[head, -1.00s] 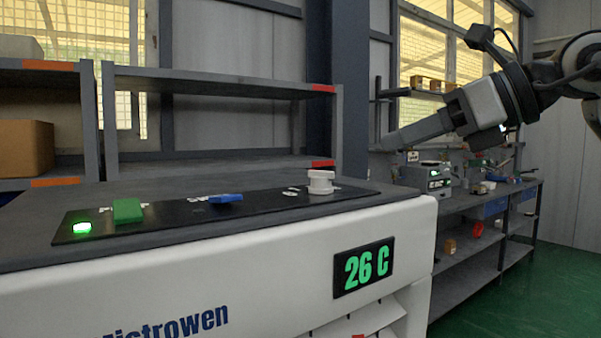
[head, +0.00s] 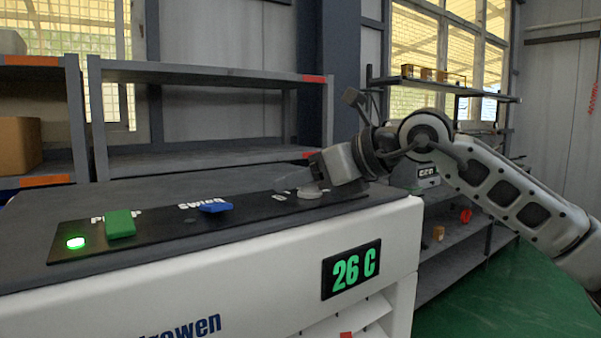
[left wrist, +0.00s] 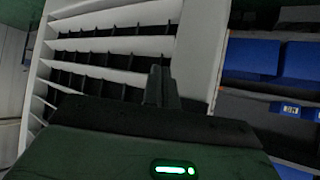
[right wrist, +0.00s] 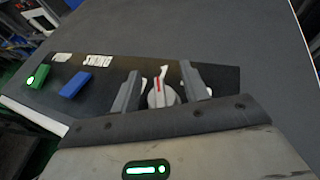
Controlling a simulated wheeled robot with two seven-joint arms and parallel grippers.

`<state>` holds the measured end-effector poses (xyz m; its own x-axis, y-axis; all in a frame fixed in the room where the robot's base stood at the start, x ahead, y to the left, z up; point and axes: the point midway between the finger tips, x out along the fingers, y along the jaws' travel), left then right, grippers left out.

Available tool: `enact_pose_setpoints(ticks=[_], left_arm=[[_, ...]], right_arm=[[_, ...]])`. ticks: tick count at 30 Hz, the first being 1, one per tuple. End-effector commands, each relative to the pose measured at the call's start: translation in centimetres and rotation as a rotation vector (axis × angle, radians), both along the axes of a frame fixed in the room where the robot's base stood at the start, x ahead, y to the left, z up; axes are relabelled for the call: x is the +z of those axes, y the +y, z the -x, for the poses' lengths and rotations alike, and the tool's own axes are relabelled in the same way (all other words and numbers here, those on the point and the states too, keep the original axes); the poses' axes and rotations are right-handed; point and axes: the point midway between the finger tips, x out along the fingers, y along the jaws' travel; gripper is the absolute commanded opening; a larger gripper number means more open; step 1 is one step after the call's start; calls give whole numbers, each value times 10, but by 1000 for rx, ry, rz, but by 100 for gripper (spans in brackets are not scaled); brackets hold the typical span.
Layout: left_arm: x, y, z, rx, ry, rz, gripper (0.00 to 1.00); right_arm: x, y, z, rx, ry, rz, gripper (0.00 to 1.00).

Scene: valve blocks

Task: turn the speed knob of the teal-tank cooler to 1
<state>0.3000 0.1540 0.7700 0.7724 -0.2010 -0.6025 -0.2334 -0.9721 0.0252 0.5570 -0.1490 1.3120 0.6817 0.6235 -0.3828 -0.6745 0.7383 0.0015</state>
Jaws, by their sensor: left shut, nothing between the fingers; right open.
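The cooler (head: 250,272) is a white cabinet with a dark top and a green "26 C" display (head: 351,269). A black control strip (head: 255,213) on its top carries the white round speed knob (head: 310,190), partly hidden by my right gripper (head: 307,172). In the right wrist view, the knob (right wrist: 160,98) shows a red pointer line and sits between the two open fingers (right wrist: 162,82), one on each side. I cannot tell whether they touch it. My left gripper (left wrist: 160,86) is shut and empty, in front of a white louvred panel (left wrist: 120,50). No teal tank shows.
A green rocker switch (head: 120,224), a blue switch (head: 215,206) and a lit green lamp (head: 75,243) share the strip. Grey shelving (head: 205,74) stands behind the cooler.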

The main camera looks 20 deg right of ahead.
Motion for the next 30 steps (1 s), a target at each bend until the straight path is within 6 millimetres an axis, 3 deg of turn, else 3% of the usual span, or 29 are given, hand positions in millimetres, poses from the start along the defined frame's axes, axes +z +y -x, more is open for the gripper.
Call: enact_pose_setpoints(ticks=[9,13,23,30], left_arm=[[-4,1,2,2,10,-3,0],[-4,1,3,2,12,-2,0],[-9,0,4,1,11,0,0],[-25,-5,2,-5,6,13,0]], right_arm=[[-1,1,-2,0,0,0,42],[-1,1,-1,0,0,0,6],[-3,1,-1,-29,-2,2,5],[-5,0,-2,-152,-8,2,5]])
